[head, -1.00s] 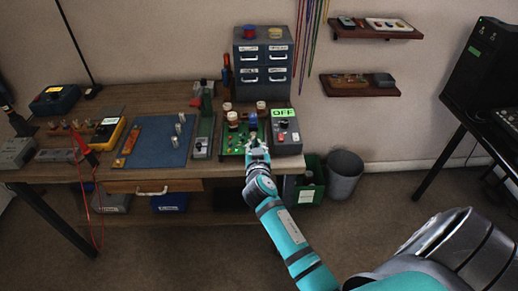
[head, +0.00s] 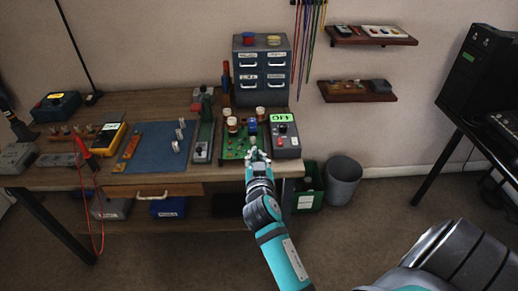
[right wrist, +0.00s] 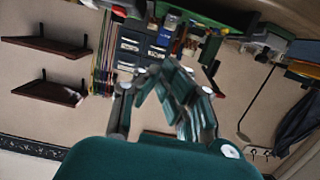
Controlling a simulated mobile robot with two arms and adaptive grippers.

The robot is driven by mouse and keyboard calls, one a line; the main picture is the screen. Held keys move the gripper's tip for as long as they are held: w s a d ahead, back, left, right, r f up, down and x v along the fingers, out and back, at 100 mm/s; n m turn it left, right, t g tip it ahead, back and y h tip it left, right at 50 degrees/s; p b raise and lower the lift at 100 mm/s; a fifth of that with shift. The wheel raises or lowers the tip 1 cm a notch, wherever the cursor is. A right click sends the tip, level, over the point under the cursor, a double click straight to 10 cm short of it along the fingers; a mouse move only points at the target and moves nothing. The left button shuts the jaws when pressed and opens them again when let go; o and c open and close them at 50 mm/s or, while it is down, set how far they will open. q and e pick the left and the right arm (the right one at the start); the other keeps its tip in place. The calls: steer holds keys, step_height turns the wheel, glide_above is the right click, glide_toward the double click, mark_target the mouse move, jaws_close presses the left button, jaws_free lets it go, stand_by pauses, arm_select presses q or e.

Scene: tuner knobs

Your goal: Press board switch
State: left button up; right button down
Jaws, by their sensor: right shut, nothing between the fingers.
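The green circuit board (head: 232,155) lies near the front edge of the workbench, with several white and brown-capped posts and a blue part on it. I cannot make out which small part is the board switch. My right gripper (head: 257,156) is shut and empty at the board's front right part, hiding some of it; contact cannot be told. Its closed fingers also show in the right wrist view (right wrist: 168,85). A grey box (head: 286,141) with a lit green display (head: 283,118) and a red button stands right of the board. My left gripper is not in view.
A blue mat (head: 150,150) with metal knobs lies left of the board, with a green-posted device (head: 204,140) between. A drawer cabinet (head: 262,75) stands behind. A grey bin (head: 343,178) and green crate (head: 309,190) are on the floor right of the bench.

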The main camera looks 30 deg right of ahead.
steer(key=v, duration=0.2)
steer(key=shift+s+a+r, duration=0.1)
steer(key=shift+s+a, duration=0.1)
steer(key=shift+s, duration=0.15)
